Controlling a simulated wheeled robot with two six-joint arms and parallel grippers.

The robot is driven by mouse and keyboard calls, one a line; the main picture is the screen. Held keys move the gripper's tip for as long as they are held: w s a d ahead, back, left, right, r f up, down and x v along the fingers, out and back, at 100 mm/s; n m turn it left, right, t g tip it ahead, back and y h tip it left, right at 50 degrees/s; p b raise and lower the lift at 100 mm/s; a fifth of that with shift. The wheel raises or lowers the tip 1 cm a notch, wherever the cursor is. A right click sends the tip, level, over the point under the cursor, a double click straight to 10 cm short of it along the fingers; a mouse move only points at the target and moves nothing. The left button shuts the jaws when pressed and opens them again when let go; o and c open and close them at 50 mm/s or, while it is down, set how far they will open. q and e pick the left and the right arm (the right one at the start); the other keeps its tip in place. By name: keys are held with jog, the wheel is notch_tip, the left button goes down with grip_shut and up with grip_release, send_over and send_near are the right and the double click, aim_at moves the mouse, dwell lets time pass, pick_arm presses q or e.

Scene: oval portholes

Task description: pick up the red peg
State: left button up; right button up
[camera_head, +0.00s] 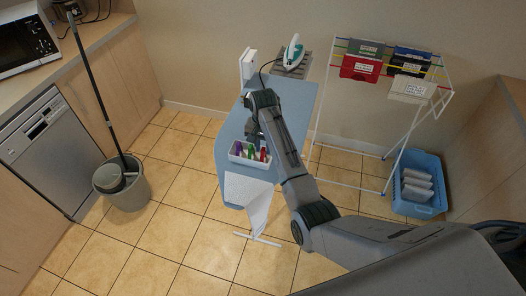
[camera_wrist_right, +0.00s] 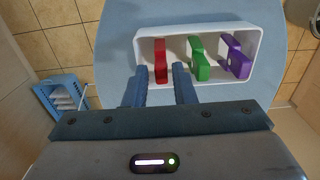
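The red peg (camera_wrist_right: 160,61) stands in a white tray (camera_wrist_right: 215,28), at the tray's left end in the right wrist view. A green peg (camera_wrist_right: 198,58) and a purple peg (camera_wrist_right: 235,58) stand beside it. In the head view the red peg (camera_head: 263,154) shows at the right end of the tray (camera_head: 249,162). My right gripper (camera_wrist_right: 160,84) is open. Its two fingers are apart at the tray's near edge, with the red peg lined up between them; whether they touch it I cannot tell. My left gripper is not in view.
The tray is on a blue ironing board (camera_head: 228,135) with a white cloth (camera_head: 250,196) at its near end and an iron (camera_head: 293,52) at its far end. A drying rack (camera_head: 316,125) and blue basket (camera_head: 420,205) stand right. A mop bucket (camera_head: 123,185) stands left.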

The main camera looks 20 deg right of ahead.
aim_at(263, 148)
jog(key=shift+w+f+p, duration=0.15)
jog(key=shift+f+p, duration=0.55)
jog(key=shift+f, duration=1.3)
jog(key=shift+c, duration=0.4)
grip_shut()
jog(key=shift+r, duration=0.1)
